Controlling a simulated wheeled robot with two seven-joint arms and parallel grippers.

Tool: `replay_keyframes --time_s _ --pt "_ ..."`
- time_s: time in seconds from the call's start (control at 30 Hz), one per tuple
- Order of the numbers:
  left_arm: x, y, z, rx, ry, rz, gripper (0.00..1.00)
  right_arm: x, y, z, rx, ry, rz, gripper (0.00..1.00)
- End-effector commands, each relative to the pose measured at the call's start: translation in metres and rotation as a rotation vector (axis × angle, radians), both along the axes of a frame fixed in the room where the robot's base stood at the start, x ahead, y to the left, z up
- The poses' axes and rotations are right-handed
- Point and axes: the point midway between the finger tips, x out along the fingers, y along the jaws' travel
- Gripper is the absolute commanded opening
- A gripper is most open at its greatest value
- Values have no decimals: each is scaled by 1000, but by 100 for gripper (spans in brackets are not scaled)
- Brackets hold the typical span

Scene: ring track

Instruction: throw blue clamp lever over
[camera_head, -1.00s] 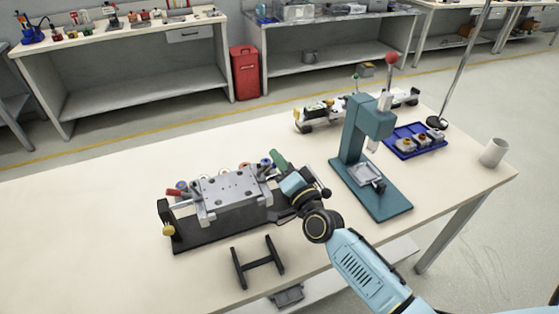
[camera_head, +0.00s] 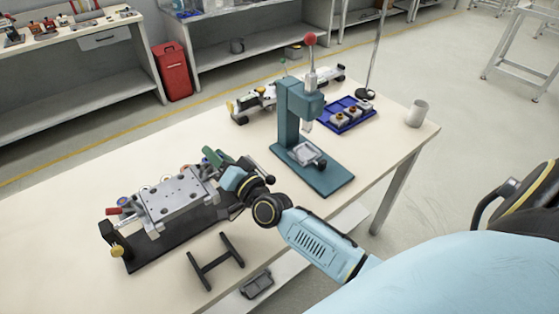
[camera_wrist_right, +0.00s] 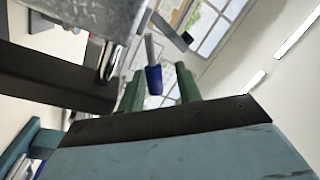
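The clamp fixture (camera_head: 178,198) stands on the table, with a grey drilled plate on a dark base. The blue clamp lever (camera_wrist_right: 154,80) shows in the right wrist view, a blue grip on a metal rod. My right gripper (camera_wrist_right: 160,88) has one green finger on each side of the lever. The fingers are apart, with a visible gap to the right of the blue grip. In the head view my right gripper (camera_head: 213,157) is at the far right end of the fixture, and the blue lever there is hidden or too small to tell. My left gripper is not in view.
A teal press (camera_head: 296,125) with a red knob stands right of the fixture. A dark H-shaped stand (camera_head: 216,262) is near the front edge. The table's left part is clear.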

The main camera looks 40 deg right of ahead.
Motion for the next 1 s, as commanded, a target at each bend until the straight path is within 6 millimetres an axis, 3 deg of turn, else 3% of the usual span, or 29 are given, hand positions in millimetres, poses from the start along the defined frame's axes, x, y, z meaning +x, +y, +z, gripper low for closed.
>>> replay_keyframes --time_s 0.2,0.73,1.0 --pt "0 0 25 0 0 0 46 0 12 15 -270 -9 3 34" --pt "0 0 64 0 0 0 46 -1 41 22 -835 -27 4 34" --pt "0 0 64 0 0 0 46 -55 27 17 -846 -26 4 34"
